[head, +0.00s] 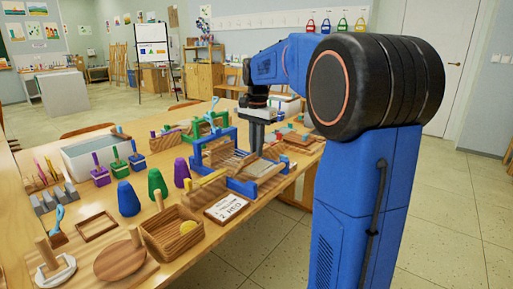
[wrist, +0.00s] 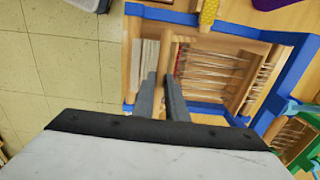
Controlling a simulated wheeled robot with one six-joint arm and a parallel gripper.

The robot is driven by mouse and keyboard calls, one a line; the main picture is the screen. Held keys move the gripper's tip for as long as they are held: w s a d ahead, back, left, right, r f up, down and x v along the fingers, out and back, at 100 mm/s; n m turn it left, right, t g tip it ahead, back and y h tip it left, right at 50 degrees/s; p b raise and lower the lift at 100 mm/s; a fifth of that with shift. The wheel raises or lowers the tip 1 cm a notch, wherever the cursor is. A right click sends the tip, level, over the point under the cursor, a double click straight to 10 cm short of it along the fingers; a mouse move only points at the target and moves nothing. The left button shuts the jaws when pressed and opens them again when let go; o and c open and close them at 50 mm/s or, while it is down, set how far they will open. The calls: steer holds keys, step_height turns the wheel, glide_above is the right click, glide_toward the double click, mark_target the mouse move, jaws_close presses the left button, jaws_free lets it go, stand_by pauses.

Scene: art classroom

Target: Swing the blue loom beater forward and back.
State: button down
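The blue-framed loom (head: 243,187) stands on the wooden table near its right edge. It also shows in the wrist view (wrist: 292,70), with pale threads stretched over its wooden bed. My gripper (head: 257,146) reaches down from above into the loom. In the wrist view, its two dark fingers (wrist: 160,78) stand slightly apart, one on each side of a wooden bar (wrist: 166,52) that crosses the loom. The gap is narrow, and I cannot tell whether the fingers press on the bar. I cannot make out clearly which part is the beater.
A green loom (head: 210,125) stands just behind. Blue, green and purple cones (head: 128,199), a wooden box (head: 172,235) and a label card (head: 227,208) sit close on the left and front. The table is crowded. Tiled floor (head: 440,200) is free on the right.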

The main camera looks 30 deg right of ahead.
steer(key=shift+w, duration=0.1)
steer(key=shift+w+a+r+g, duration=0.15)
steer(key=shift+w+r+g, duration=0.05)
steer(key=shift+w+g, duration=0.15)
steer(key=shift+w+a+r+g, duration=0.15)
steer(key=shift+w+g, duration=0.1)
steer(key=shift+w, duration=0.1)
steer(key=w+a, duration=0.2)
steer(key=w, duration=0.4)
steer(key=w+a+f, duration=0.1)
steer(key=w+a, duration=0.1)
steer(key=w, duration=0.4)
steer(key=shift+w+a, duration=0.35)
steer(key=shift+w, duration=0.05)
steer(key=shift+w+a+f, duration=0.1)
steer(key=shift+w+f, duration=0.05)
steer(key=shift+w, duration=0.05)
steer(key=c, duration=1.8)
jaws_free()
steer(key=shift+w+f, duration=0.1)
steer(key=shift+o, duration=0.2)
